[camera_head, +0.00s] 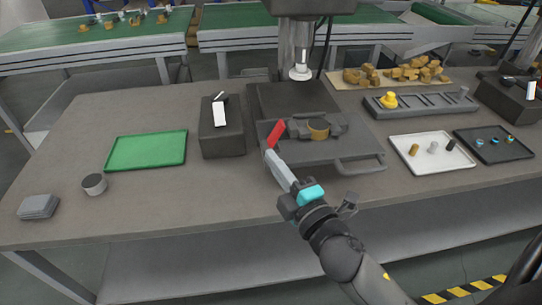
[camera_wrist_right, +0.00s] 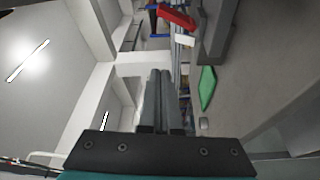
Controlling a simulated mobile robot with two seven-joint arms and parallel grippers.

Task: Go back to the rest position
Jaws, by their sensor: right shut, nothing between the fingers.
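My right gripper (camera_head: 271,157) reaches in from the bottom right over the front of the table. Its two grey fingers are together and empty; they also show side by side in the right wrist view (camera_wrist_right: 158,74). A red piece (camera_head: 275,134) appears just beyond the fingertips in the head view. In the right wrist view the red piece (camera_wrist_right: 178,18) shows apart from the fingers, up and to the right. My left gripper is not in view.
A grey plate (camera_head: 356,147) with handles, bearing a tan ring (camera_head: 318,128), lies beside the fingers. A dark box (camera_head: 222,140) and green tray (camera_head: 147,150) stand left; a white tray (camera_head: 464,158) lies right.

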